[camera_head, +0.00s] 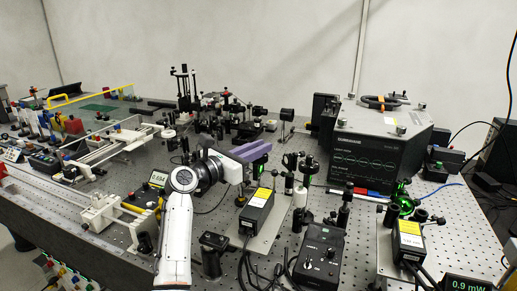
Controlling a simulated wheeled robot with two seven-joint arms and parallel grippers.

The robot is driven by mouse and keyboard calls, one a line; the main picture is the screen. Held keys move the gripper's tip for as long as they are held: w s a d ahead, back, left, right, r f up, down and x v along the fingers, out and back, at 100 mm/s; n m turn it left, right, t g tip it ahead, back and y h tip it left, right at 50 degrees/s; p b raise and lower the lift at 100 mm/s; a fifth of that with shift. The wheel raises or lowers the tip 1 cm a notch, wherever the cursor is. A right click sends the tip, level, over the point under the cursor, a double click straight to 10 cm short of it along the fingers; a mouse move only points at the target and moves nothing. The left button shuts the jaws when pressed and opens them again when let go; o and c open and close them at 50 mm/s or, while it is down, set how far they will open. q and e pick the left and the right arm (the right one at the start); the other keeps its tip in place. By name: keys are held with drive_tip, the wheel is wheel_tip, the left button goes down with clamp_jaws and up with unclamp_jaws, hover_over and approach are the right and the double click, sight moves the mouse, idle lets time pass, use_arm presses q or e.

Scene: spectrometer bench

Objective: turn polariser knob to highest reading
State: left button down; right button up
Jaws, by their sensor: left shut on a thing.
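My left gripper (262,152) reaches in from the lower left on my white arm, with its purple-grey jaw part over the optics in the middle of the bench. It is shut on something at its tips. That fits the polariser knob, but the knob is hidden by the jaws and cannot be made out. A power meter display (468,284) at the bottom right edge reads 0.9 mW. My right gripper is not in view.
Black boxes with yellow labels stand at centre (258,209) and right (408,239). A controller box (320,255) stands in front, near loose cables. Post-mounted optics (307,170) crowd close right of the gripper. A large dark instrument (375,155) stands behind. Green-lit optics (403,198) are at right.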

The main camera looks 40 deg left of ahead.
use_arm(q)
drive_tip(key=m+g+h, duration=0.1)
drive_tip(key=m+h, duration=0.1)
drive_tip(key=m+g+h, duration=0.1)
drive_tip(key=h, duration=0.2)
drive_tip(key=shift+a+m+h, duration=0.15)
drive_tip(key=shift+m+h, duration=0.15)
drive_tip(key=shift+m, duration=0.1)
drive_tip(key=shift+m+g+h+b, duration=0.5)
drive_tip(key=shift+m+g+h, duration=0.3)
drive_tip(key=shift+h, duration=0.4)
drive_tip(key=shift+f+m+g+h+b, duration=0.1)
drive_tip(key=shift+m+g+h+b, duration=0.65)
drive_tip(key=shift+m+h, duration=0.3)
drive_tip(key=shift+d+m+g+h+b, duration=0.2)
drive_tip(key=shift+m+g+h+b, duration=0.85)
drive_tip(key=shift+g, duration=0.4)
drive_tip(key=c, duration=1.7)
unclamp_jaws()
drive_tip(key=shift+a, duration=0.1)
